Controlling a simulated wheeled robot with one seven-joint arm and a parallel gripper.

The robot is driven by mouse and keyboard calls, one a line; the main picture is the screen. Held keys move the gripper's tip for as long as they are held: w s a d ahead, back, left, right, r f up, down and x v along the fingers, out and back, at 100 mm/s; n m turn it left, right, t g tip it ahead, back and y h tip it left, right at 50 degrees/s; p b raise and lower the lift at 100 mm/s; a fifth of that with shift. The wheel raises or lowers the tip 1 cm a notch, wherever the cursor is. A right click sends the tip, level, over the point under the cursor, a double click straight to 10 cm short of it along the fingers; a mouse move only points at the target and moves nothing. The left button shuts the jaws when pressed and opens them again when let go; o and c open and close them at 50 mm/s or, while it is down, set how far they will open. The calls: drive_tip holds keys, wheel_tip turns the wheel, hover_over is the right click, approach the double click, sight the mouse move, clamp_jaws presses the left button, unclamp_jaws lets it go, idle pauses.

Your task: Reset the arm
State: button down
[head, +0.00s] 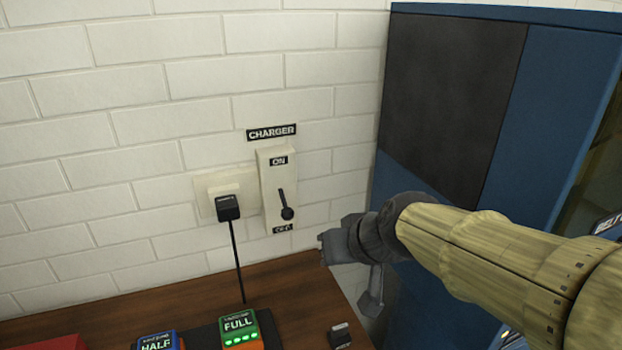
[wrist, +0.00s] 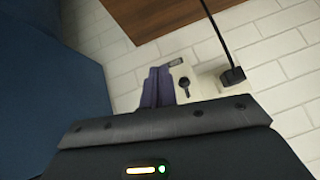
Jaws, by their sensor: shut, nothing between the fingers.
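My arm reaches in from the right in the head view, with wood-coloured links and a dark grey gripper (head: 326,247). The gripper is right of and slightly below the charger switch (head: 268,187), apart from it in the picture. In the wrist view my shut fingers (wrist: 158,84) are empty and overlap part of the switch box (wrist: 187,76). The switch lever (head: 285,204) points down towards the lower label, away from "ON".
A black plug (head: 228,207) sits in the wall socket, its cord hanging to the brown table (head: 190,295). Battery packs labelled "FULL" (head: 239,326) and "HALF" (head: 157,341) stand on the table. A blue cabinet (head: 560,90) stands behind my arm.

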drive_tip(key=s+d+f+m+g+h+p, duration=0.2)
drive_tip(key=s+d+f+g+h+p, duration=0.1)
drive_tip(key=s+d+f+g+p, duration=0.2)
wheel_tip(320, 180, down, 3)
drive_tip(key=s+d+p, duration=0.1)
drive_tip(key=d+p, duration=0.1)
drive_tip(key=p, duration=0.2)
drive_tip(key=shift+d+h, duration=0.25)
drive_tip(key=shift+h, duration=0.05)
drive_tip(key=shift+a+f, duration=0.1)
drive_tip(key=shift+w+a, duration=0.1)
drive_tip(key=shift+w, duration=0.1)
